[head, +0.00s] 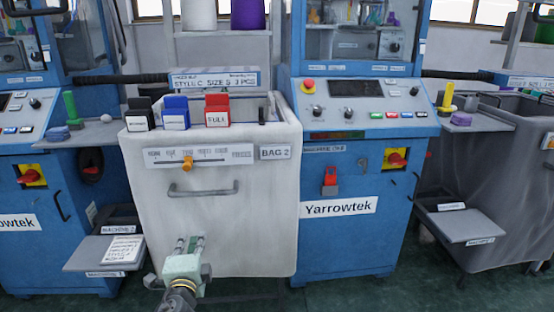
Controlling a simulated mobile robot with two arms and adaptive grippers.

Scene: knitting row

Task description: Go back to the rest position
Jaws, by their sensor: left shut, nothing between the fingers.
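My left gripper (190,240) shows at the lower centre-left of the head view, its fingers pointing up and away from me. It is shut and holds nothing. It is in front of the lower part of the white bag bin (215,225), which carries a label "BAG 2". I cannot tell the gap between them. The bin's metal handle (203,189) is above the gripper and apart from it in the picture. My right gripper is not in view.
A blue Yarrowtek machine (340,250) stands right of the bin, another blue machine (45,255) at the left. Low shelves jut out at the left (85,260) and right (470,228). Black, blue and red (217,110) card holders sit on the bin's rim.

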